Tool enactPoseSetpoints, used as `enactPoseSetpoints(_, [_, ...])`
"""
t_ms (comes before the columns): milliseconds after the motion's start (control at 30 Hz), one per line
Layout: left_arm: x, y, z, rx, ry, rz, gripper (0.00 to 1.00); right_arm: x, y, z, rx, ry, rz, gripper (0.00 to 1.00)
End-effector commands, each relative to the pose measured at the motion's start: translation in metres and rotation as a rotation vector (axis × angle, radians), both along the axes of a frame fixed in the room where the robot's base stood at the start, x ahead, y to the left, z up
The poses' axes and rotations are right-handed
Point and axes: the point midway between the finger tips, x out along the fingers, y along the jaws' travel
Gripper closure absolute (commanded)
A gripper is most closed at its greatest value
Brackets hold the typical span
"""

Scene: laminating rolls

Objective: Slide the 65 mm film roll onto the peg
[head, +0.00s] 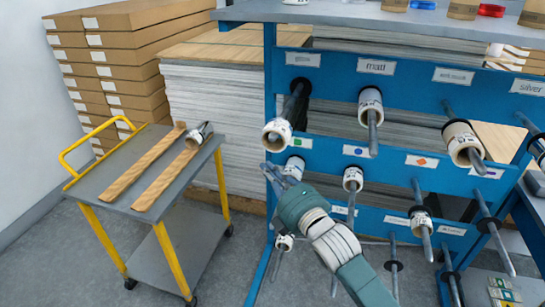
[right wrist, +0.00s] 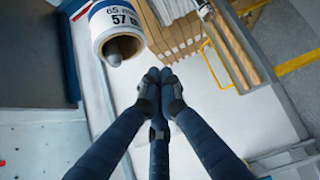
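The 65 mm film roll (head: 277,136) is white with a tan core. It sits on the outer end of the top-left peg (head: 297,95), under a label that seems to read gloss. In the right wrist view the roll (right wrist: 116,30) shows "65" and "57 m", and the grey peg tip shows inside its core. My right gripper (head: 271,174) is just below the roll, apart from it. In the right wrist view its dark fingers (right wrist: 160,76) meet at the tips with nothing between them. My left gripper is out of view.
The blue rack (head: 335,92) carries several other pegs, some with rolls, such as one on the matt peg (head: 371,101). A grey cart (head: 105,180) with yellow legs stands left, holding wooden rails and another roll (head: 201,134). Stacked boxes (head: 110,55) stand behind it.

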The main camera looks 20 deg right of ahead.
Motion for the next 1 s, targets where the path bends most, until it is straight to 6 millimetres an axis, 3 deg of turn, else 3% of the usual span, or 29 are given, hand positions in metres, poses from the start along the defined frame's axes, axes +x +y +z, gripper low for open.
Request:
enactPoseSetpoints(100, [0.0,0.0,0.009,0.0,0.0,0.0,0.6,0.02,-0.007,0.003,-0.002,0.001,-0.001,1.0])
enactPoseSetpoints(300, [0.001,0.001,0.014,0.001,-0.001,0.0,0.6,0.036,-0.018,0.001,0.0,0.0,0.001,1.0])
enactPoseSetpoints(800, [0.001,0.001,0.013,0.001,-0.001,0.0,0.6,0.043,-0.023,-0.001,-0.001,0.0,0.001,1.0])
enactPoseSetpoints(1000, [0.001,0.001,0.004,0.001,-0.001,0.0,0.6,0.078,-0.047,-0.001,-0.007,-0.003,0.001,1.0])
